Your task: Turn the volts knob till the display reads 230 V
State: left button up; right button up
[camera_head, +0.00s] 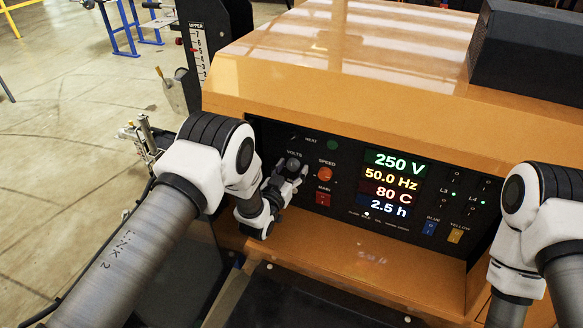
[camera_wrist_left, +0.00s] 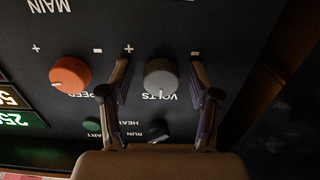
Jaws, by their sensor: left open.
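The volts knob (camera_head: 293,163) is a dark grey round knob on the black front panel (camera_head: 345,145), partly hidden by my left gripper (camera_head: 288,174) in the head view. In the left wrist view the volts knob (camera_wrist_left: 160,78) sits between the two open fingers of my left gripper (camera_wrist_left: 160,82), with a visible gap on each side. Its white pointer mark is near the VOLTS label. The display (camera_head: 400,161) reads 250 V in green on its top row. My right arm shows at the right edge, but its gripper is out of view.
The orange speed knob (camera_head: 326,174) is close beside the volts knob. Below it is a red main switch (camera_head: 323,199). A green button (camera_head: 332,145), a blue switch (camera_head: 430,228) and a yellow switch (camera_head: 456,235) are also on the panel. An orange ledge (camera_head: 360,265) juts out below.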

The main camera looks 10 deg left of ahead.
pick_arm(q)
jog(key=shift+s+r, duration=0.5)
jog(key=shift+s, duration=0.05)
jog(key=c, duration=0.7)
jog(key=shift+s+a, duration=0.15)
jog(key=shift+a, duration=0.05)
jog(key=c, duration=0.4)
jog(key=shift+c, duration=0.3)
jog(key=o, duration=1.2)
jog(key=shift+c, duration=0.2)
jog(key=shift+w+d+f, duration=0.1)
jog(key=shift+w+f, duration=0.1)
jog(key=shift+w, duration=0.15)
jog(key=s+a, duration=0.2)
jog(key=s, duration=0.9)
jog(key=shift+s+a, duration=0.2)
jog(key=shift+s, duration=0.2)
